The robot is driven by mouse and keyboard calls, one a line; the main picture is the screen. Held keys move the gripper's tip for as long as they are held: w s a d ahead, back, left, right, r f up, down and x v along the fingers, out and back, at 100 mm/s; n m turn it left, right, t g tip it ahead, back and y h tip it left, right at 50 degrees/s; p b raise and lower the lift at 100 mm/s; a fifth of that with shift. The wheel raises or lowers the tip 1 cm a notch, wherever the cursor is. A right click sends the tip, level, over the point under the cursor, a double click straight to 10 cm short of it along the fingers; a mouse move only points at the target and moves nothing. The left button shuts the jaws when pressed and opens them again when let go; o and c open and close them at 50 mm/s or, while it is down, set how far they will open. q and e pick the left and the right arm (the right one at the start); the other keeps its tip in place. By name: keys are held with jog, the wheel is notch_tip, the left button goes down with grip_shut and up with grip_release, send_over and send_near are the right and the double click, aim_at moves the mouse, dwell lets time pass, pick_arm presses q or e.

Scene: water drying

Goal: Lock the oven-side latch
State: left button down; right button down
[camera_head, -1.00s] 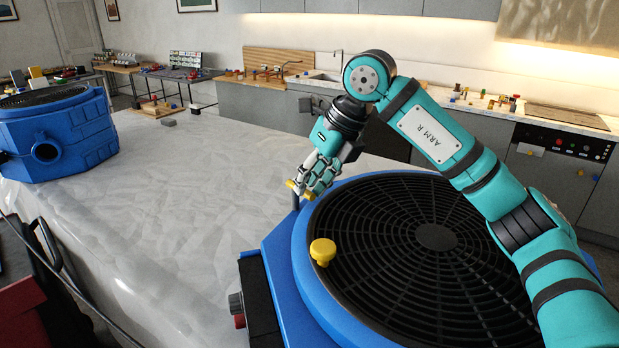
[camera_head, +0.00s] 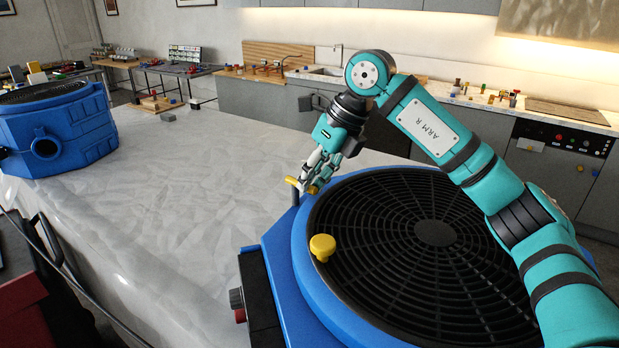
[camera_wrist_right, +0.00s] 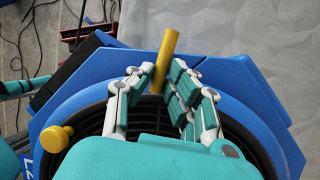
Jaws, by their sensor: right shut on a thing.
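A yellow latch handle (camera_head: 292,181) tops a dark upright post at the far left corner of the blue fan unit. My right gripper (camera_head: 313,186) is shut on this handle, with a yellow end showing past the fingers. In the right wrist view the handle (camera_wrist_right: 164,60) sticks out beyond the fingers of my right gripper (camera_wrist_right: 165,85). The fingers hide its lower part and its pivot. The blue unit (camera_head: 308,270) has a round black grille (camera_head: 436,290). A yellow knob (camera_head: 322,246) sits at the grille's left edge. My left gripper does not show.
The pale table (camera_head: 190,220) is clear to the left of the unit. A second blue unit (camera_head: 85,130) stands at the far left. An oven with a dark control panel (camera_head: 565,138) is in the back counter at right. A red box (camera_head: 22,295) is at lower left.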

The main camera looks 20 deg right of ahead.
jog(key=shift+w+d+r+n+g+p, duration=0.1)
jog(key=shift+w+d+n+g+p, duration=0.1)
jog(key=shift+n, duration=0.35)
jog(key=shift+w+d+n+g+p, duration=0.1)
jog(key=shift+n+g, duration=0.1)
jog(key=shift+n, duration=0.35)
jog(key=c, duration=1.6)
grip_release()
jog(key=shift+o, duration=0.2)
jog(key=v, duration=1.2)
jog(key=shift+d, duration=0.2)
jog(key=shift+f+y, duration=0.25)
jog(key=shift+y, duration=0.05)
